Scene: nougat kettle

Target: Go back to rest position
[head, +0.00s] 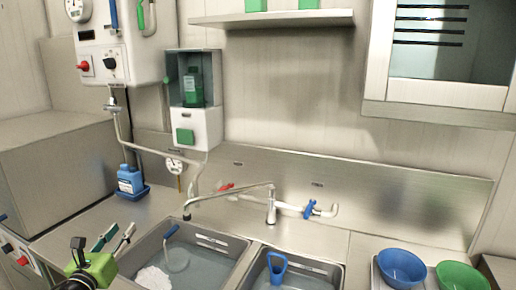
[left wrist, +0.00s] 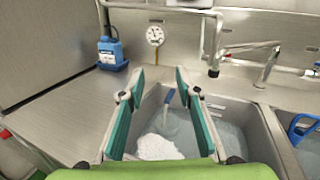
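My left gripper (head: 114,239) is at the lower left of the head view, above the counter's edge by the left sink. In the left wrist view its two green-padded fingers (left wrist: 158,85) stand wide apart with nothing between their tips. Beyond and below them is the left sink basin (head: 232,243), which holds water, a white mass (left wrist: 158,147) and a blue-handled tool (head: 173,254). The gripper appears to be above the basin and apart from these things. My right gripper is in neither view.
A blue bottle (head: 129,180) stands at the back left of the counter. A faucet (head: 271,206) rises behind the sinks. The right basin holds a blue-handled item (head: 277,268). A blue bowl (head: 401,266) and a green bowl (head: 462,276) stand at right. A dispenser (head: 196,128) hangs on the wall.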

